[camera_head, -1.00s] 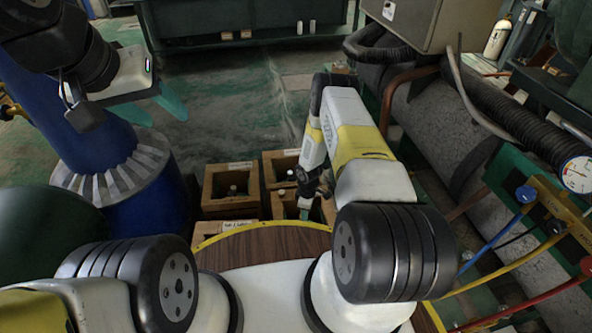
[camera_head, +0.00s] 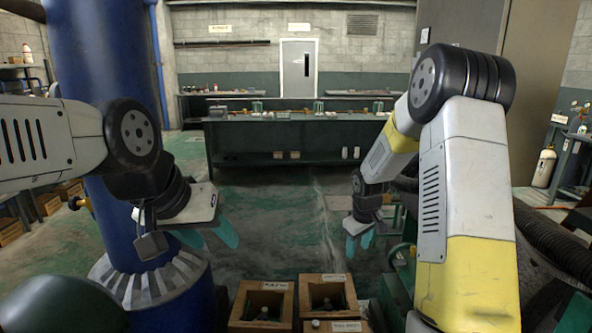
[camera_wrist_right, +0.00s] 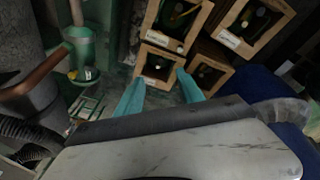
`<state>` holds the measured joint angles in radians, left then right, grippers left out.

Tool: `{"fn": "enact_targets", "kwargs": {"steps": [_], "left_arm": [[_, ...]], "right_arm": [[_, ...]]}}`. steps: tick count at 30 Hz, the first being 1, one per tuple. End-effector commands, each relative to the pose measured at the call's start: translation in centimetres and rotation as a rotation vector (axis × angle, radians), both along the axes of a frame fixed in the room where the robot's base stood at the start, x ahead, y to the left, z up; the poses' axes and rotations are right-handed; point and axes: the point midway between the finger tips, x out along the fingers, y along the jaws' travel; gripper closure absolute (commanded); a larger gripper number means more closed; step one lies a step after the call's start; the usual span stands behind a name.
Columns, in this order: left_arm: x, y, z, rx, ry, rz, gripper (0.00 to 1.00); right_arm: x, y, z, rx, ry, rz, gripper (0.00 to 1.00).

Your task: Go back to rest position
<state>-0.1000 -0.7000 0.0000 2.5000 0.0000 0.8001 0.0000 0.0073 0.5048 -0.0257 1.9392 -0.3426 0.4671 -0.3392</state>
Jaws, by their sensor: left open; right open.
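My left gripper (camera_head: 213,236) is at the left of the head view, in front of the blue column, with its teal fingers apart and nothing between them. My right gripper (camera_head: 360,243) hangs at centre right of the head view, above the floor. Its teal fingers also show in the right wrist view (camera_wrist_right: 160,92), spread wide and empty, pointing toward the wooden crates. Both arms are raised, with the right forearm bent downward. Neither gripper touches anything that I can see.
Wooden crates (camera_head: 289,285) holding bottles stand on the floor at the bottom centre. A blue column (camera_head: 104,90) rises close by my left arm. A dark pipe (camera_head: 548,240) and machinery lie at the right. A long green workbench (camera_head: 240,140) stands far back, with open floor before it.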

Motion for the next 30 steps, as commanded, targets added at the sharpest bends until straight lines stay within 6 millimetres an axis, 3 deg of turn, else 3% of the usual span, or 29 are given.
{"fn": "enact_targets", "kwargs": {"steps": [1, 6, 12, 15, 18, 24, 30], "left_arm": [[0.0, 0.0, 0.0, 0.0, 0.0, 0.0, 0.51], [0.0, 0.0, 0.0, 0.0, 0.0, 0.0, 0.51], [0.0, 0.0, 0.0, 0.0, 0.0, 0.0, 0.51], [0.0, 0.0, 0.0, 0.0, 0.0, 0.0, 0.51], [0.0, 0.0, 0.0, 0.0, 0.0, 0.0, 0.51], [0.0, 0.0, 0.0, 0.0, 0.0, 0.0, 0.51], [0.0, 0.0, 0.0, 0.0, 0.0, 0.0, 0.51]], "right_arm": [[-1.0, 0.1, 3.0, 0.014, -0.026, -0.032, 0.55], [-5.6, 0.7, 10.7, 0.075, -0.083, -0.141, 0.55], [-12.3, 1.6, 17.5, 0.164, -0.146, -0.256, 0.55], [-16.0, 2.1, 20.0, 0.214, -0.174, -0.308, 0.55], [-19.8, 2.7, 21.8, 0.267, -0.199, -0.356, 0.55], [-25.9, 3.7, 23.2, 0.36, -0.232, -0.425, 0.55], [-28.6, 4.2, 23.4, 0.405, -0.242, -0.455, 0.55]]}}
